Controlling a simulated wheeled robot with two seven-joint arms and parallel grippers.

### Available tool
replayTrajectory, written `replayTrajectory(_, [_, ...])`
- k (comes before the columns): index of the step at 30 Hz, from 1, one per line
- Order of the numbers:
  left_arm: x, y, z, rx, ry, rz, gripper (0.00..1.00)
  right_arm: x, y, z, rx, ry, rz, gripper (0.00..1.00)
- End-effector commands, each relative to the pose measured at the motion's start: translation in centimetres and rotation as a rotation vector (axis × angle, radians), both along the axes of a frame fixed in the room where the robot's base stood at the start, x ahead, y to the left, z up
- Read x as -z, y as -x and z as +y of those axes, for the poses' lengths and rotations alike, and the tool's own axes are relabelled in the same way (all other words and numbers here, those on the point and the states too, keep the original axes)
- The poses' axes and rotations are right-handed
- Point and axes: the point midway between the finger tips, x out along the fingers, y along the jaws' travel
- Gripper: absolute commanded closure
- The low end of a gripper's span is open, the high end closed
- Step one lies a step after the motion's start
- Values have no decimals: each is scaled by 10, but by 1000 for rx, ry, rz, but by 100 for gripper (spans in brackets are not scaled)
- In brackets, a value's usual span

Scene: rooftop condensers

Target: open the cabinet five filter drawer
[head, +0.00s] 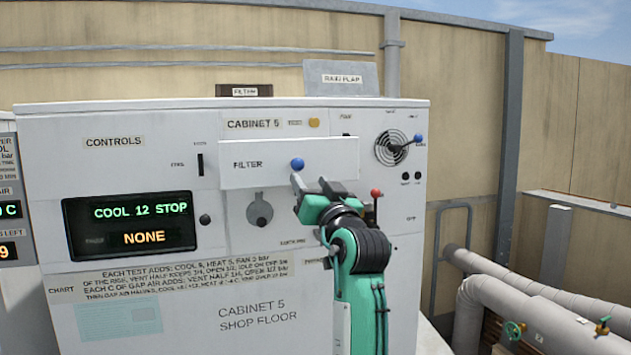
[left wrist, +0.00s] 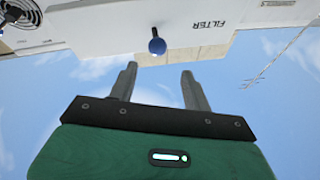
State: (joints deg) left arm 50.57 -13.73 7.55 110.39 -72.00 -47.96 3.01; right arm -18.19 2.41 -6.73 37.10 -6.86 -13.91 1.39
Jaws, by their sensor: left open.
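The filter drawer (head: 262,176) is a white front panel labelled FILTER on cabinet five (head: 365,116). Its front seems to stand proud of the cabinet face; I cannot tell how far. A blue ball knob (head: 297,164) sits on its right half. My left gripper (head: 313,185) is open and empty, just below and right of the knob in the head view. In the left wrist view, the drawer front (left wrist: 185,38) appears upside down. The knob (left wrist: 157,46) lies just beyond the fingertips (left wrist: 160,69), roughly between them, apparently not touching. My right gripper is not in view.
A round grey dial (head: 260,212) sits below the drawer. A red-topped lever (head: 376,194) stands close right of my left gripper. A fan vent with a blue-knobbed lever (head: 418,139) is at upper right. A display (head: 130,224) is at left. Pipes (head: 520,300) run at lower right.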

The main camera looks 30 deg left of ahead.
Motion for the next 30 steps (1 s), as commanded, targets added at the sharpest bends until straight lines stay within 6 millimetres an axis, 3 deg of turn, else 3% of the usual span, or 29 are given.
replayTrajectory(1, [9, 5, -8, 3, 2, -1, 51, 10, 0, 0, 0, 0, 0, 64])
replayTrajectory(6, [16, 17, -26, 2, 2, -1, 51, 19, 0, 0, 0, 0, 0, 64])
replayTrajectory(13, [16, 23, -33, 0, 1, -2, 51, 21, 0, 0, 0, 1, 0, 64])
replayTrajectory(26, [17, 22, -32, 1, 1, 0, 51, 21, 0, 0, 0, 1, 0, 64])
replayTrajectory(30, [35, 2, -39, 33, -16, 45, 51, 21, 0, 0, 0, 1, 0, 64])
